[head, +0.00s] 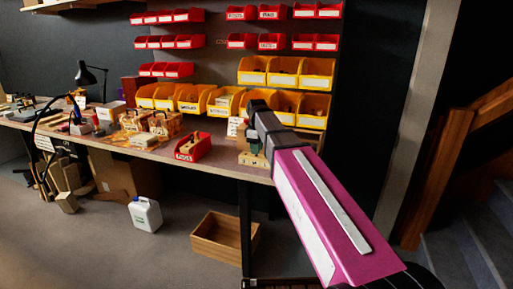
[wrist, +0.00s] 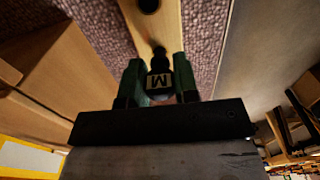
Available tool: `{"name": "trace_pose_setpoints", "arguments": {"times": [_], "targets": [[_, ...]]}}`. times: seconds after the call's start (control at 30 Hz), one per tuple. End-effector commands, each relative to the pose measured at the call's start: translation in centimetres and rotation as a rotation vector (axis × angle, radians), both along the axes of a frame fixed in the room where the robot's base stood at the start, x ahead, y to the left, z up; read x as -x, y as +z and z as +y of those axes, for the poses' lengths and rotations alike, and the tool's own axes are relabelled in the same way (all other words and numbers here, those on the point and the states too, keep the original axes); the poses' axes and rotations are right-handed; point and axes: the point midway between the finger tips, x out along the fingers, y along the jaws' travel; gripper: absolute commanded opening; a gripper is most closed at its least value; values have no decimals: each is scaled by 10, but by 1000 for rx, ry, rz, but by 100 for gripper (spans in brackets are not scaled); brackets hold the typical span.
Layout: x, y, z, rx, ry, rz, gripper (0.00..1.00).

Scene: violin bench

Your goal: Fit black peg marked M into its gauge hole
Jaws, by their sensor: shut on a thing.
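In the wrist view my gripper (wrist: 159,80) has green fingers shut on the black peg marked M (wrist: 159,78), whose label faces the camera. The peg's narrow end points at the pale wooden gauge block (wrist: 170,25). A dark round hole (wrist: 149,5) shows in the block at the top of the picture, beyond the peg. I cannot tell whether the peg's tip is above the wood or in a hole beneath it. In the head view the gauge block (head: 250,160) lies near the bench's front edge, with my gripper (head: 254,149) just over it; the peg is too small to make out there.
A red bin (head: 193,147) stands on the bench left of the block. Yellow bins (head: 285,70) and red bins (head: 268,42) hang behind. Wooden pieces (head: 165,123) and a lamp (head: 92,78) are farther left. In the wrist view a brown wooden thing (wrist: 60,70) lies at left.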

Motion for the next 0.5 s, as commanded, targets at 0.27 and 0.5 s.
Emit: {"name": "trace_pose_setpoints", "arguments": {"times": [0.27, 0.5], "targets": [[0, -6, 0, 0, 0, 0, 3], [0, -12, 0, 0, 0, 0, 3]]}}
